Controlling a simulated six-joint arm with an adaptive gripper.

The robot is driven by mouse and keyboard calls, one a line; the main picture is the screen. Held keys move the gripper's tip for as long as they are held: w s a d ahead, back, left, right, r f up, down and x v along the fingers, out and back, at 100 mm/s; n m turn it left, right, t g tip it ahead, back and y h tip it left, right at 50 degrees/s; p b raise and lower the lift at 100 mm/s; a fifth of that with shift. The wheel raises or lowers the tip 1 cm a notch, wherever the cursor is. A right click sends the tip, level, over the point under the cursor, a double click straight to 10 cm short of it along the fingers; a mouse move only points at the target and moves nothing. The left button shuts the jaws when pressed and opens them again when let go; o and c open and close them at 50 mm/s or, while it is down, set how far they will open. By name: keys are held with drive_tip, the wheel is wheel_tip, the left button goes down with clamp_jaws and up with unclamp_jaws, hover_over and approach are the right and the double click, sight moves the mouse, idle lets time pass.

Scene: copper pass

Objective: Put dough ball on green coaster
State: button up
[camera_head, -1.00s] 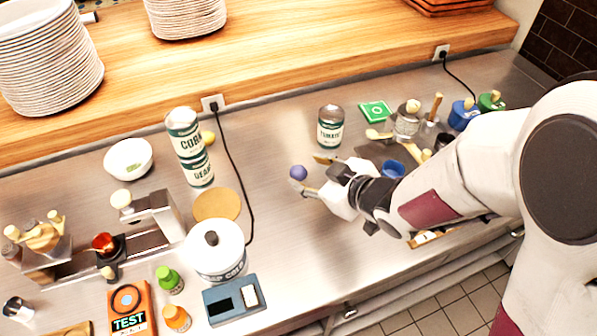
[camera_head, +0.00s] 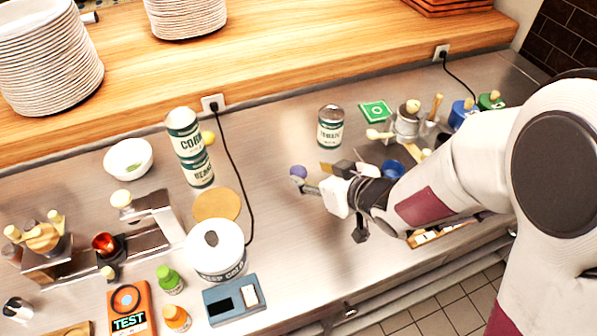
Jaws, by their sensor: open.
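A green square with a white ring mark (camera_head: 375,112), which looks like the green coaster, lies flat behind the tomato can, with nothing on it. A small pale yellow ball (camera_head: 208,138), possibly the dough ball, shows partly behind the stacked cans. A purple-blue ball (camera_head: 298,172) is just off my fingertips. My gripper (camera_head: 315,179) is open and low over the middle of the counter, pointing left. I cannot tell whether a finger touches the purple ball; it is not clearly between the fingers.
A tomato can (camera_head: 330,127) stands behind my gripper. Two stacked cans (camera_head: 190,148), a round tan board (camera_head: 217,204), a white canister (camera_head: 215,250) and a scale (camera_head: 234,300) are to the left. Jars and utensils (camera_head: 407,120) crowd the right. A black cord (camera_head: 232,165) crosses the counter.

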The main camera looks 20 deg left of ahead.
sight(301, 171)
drive_tip(key=shift+x, duration=1.05)
drive_tip(key=shift+a, duration=0.1)
drive_tip(key=shift+x, duration=2.5)
drive_tip(key=shift+s+f, duration=0.1)
drive_tip(key=shift+s, duration=0.05)
drive_tip(key=shift+c, duration=0.4)
drive_tip(key=c, duration=1.2)
drive_tip(key=shift+r, duration=5)
